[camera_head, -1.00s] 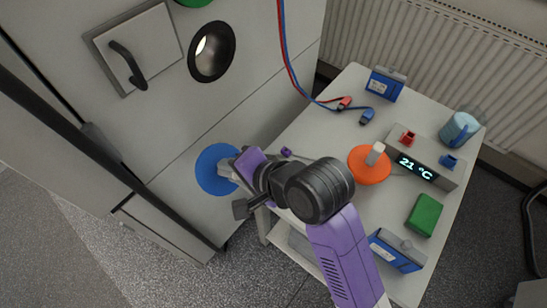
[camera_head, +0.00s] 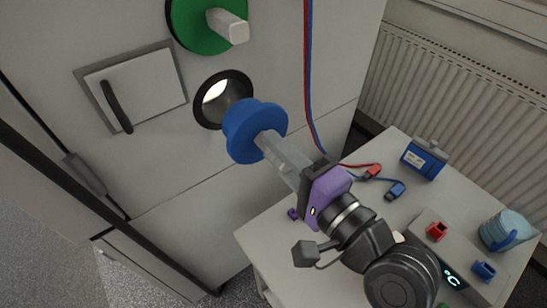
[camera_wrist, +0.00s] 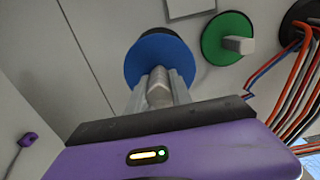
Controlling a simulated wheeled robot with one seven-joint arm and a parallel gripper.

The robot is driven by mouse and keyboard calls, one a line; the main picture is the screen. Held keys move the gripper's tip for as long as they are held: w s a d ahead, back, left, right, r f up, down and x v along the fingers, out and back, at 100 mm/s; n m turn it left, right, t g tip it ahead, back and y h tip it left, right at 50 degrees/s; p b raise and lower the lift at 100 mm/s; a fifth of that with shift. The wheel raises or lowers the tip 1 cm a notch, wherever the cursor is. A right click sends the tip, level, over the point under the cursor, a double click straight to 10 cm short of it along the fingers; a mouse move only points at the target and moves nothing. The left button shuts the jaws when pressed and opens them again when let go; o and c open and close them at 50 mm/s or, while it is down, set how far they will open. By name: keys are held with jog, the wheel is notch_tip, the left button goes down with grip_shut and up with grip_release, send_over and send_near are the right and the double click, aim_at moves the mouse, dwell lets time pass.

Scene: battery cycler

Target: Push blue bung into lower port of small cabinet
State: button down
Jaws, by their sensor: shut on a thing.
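The blue bung (camera_head: 254,128) is a round blue disc with a pale handle, and my gripper (camera_head: 272,147) is shut on that handle. In the head view the bung stands just right of and slightly below the lower port (camera_head: 212,100), a dark-rimmed round hole in the cabinet (camera_head: 160,190). The bung overlaps the port's right edge in the picture; I cannot tell the gap to the wall. In the wrist view the blue bung (camera_wrist: 160,58) sits ahead of my fingers (camera_wrist: 160,90) and hides the port. A green bung (camera_head: 196,22) with a pale handle sits above the port.
A square hatch (camera_head: 135,88) with a black handle is left of the port. Red and blue cables (camera_head: 308,70) hang just right of the bung. A white table (camera_head: 275,240) holds a blue battery (camera_head: 424,158), a mug (camera_head: 506,230) and a display box (camera_head: 430,222).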

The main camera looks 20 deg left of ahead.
jog(key=shift+a+r, duration=0.1)
jog(key=shift+a, duration=0.1)
jog(key=shift+p+x, duration=0.35)
jog(key=shift+x, duration=1.6)
jog(key=shift+p, duration=0.4)
jog(key=shift+p+x, duration=1.35)
jog(key=shift+x, duration=0.4)
dwell(3.7)
